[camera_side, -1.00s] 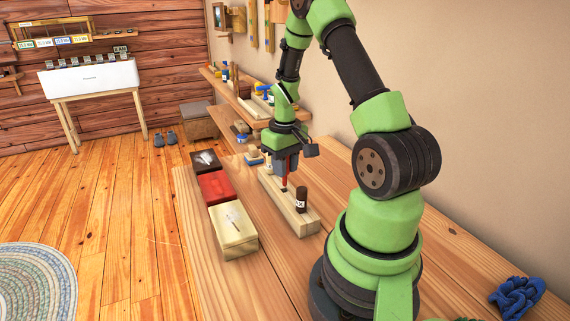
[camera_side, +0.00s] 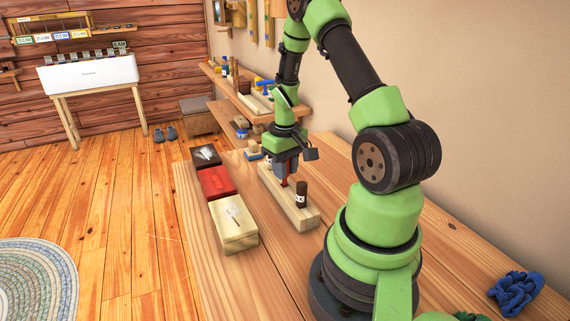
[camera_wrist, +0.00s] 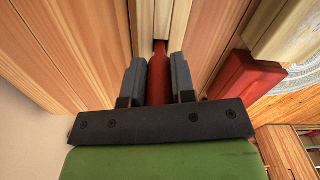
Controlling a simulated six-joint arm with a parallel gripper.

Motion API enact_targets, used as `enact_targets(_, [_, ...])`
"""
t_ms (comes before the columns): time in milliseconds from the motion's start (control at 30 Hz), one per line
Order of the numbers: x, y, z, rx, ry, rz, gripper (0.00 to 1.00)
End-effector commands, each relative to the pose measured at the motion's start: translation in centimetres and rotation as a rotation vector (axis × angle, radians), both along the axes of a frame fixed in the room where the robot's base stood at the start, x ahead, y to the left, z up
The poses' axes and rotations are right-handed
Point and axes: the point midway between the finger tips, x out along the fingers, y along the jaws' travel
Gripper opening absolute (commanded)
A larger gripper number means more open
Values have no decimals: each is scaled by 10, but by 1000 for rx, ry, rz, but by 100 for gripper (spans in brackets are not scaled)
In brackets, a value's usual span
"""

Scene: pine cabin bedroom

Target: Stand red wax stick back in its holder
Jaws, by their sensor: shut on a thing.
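The red wax stick (camera_side: 286,183) is upright between the jaws of my gripper (camera_side: 285,176). The holder is a pale wooden block (camera_side: 305,222) on the bench, with a dark labelled stick or bottle (camera_side: 301,195) standing in its near end. The red stick's lower end is at the dark hole in the block and looks to be in it; the depth cannot be told. In the wrist view the red stick (camera_wrist: 160,75) lies between both fingers (camera_wrist: 159,80), its far end meeting the hole in the holder (camera_wrist: 163,15).
Left of the holder stand a black box (camera_side: 205,156), a red box (camera_side: 216,183) and a pale wooden box (camera_side: 234,226). A shelf (camera_side: 247,105) with small items is along the wall behind. A blue knotted cloth or rope (camera_side: 516,293) lies far right. The bench front is clear.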

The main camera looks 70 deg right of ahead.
Motion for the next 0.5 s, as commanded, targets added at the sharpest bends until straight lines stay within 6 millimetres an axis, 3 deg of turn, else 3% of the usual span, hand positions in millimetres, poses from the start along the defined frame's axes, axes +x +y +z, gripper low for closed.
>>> enact_targets(500, [0,0,-6,0,1,1,0])
